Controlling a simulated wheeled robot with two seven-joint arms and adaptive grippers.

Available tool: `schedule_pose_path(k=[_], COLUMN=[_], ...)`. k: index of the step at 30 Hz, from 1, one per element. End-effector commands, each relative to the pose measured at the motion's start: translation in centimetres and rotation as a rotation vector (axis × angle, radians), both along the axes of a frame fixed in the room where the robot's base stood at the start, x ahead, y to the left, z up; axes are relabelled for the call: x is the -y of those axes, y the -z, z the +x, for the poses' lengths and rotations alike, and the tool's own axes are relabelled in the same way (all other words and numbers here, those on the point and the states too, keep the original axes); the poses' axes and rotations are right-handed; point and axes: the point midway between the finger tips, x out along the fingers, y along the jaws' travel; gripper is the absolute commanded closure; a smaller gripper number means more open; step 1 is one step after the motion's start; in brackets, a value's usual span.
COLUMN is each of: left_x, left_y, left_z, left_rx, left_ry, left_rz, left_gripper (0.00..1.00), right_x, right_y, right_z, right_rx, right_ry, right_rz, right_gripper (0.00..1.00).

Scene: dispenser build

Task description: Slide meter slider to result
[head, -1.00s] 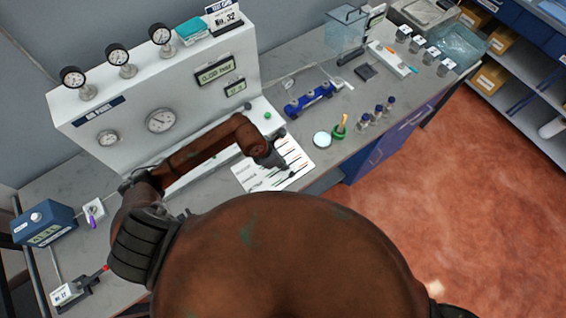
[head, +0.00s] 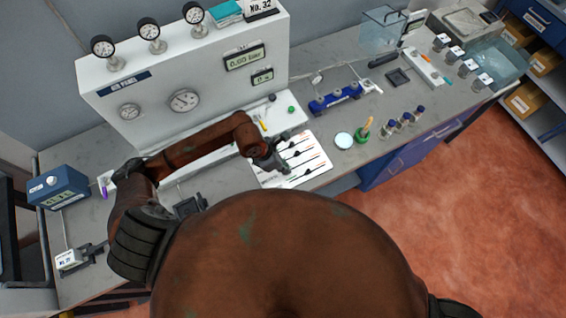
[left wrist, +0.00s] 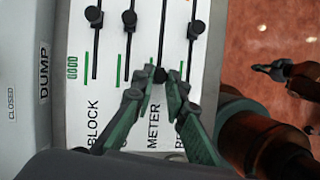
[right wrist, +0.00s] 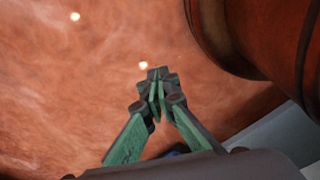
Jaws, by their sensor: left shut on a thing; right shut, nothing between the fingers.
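The white slider panel (head: 311,171) lies on the bench in front of the instrument cabinet, with several black knobs in slots. In the left wrist view, the meter slider (left wrist: 160,75) is a black knob in the slot by the METER label (left wrist: 153,126). My left gripper (left wrist: 161,78) is shut on this knob, with one finger on each side. In the head view my left gripper (head: 280,164) is over the panel's left part, partly hiding it. My right gripper (right wrist: 157,80) is shut and empty above the reddish floor, away from the panel.
Other slider knobs stand close by, including one on the left (left wrist: 129,18) and one on the right (left wrist: 196,28). The gauge cabinet (head: 150,75) rises behind the panel. A blue device (head: 335,98), a white dish (head: 344,140) and small bottles (head: 404,118) are to the right.

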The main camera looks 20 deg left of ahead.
Motion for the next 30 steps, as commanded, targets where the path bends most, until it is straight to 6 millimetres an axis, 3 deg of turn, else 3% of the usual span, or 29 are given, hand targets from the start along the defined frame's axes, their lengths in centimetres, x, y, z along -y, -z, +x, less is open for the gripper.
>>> schedule_pose_path(k=[4,9,10,12,18,22,26,30], left_x=[0.1,0.0,0.0,0.0,0.0,-0.1,-0.5,-1.5], left_y=[-0.4,-0.4,-0.4,-0.4,-0.2,-0.4,-1.5,-4.0], left_z=[0.2,0.1,0.1,0.1,0.0,-0.1,-0.3,-0.7], left_rx=[0.006,0.005,0.005,0.005,0.002,0.001,0.003,0.005], left_ry=[0.011,0.008,0.008,0.008,0.008,0.009,0.008,0.009], left_rz=[0.000,0.002,0.002,0.003,0.003,0.003,0.004,0.004], left_gripper=[1.00,1.00,0.85,0.80,0.79,0.79,0.79,0.79], right_x=[-0.3,-0.6,-0.7,-0.7,-0.7,-0.2,-0.3,-0.3], right_y=[0.0,0.0,0.1,0.1,0.2,0.1,0.1,0.1], right_z=[0.7,0.1,-0.1,-0.7,-1.6,-0.6,-0.6,-0.6], right_rx=[0.008,0.002,-0.001,-0.008,-0.019,-0.007,-0.007,-0.006], right_ry=[-0.001,0.001,0.002,0.004,0.007,0.002,0.003,0.003], right_rz=[0.003,0.007,0.007,0.008,0.007,0.002,0.003,0.003], right_gripper=[1.00,1.00,1.00,1.00,1.00,1.00,1.00,1.00])
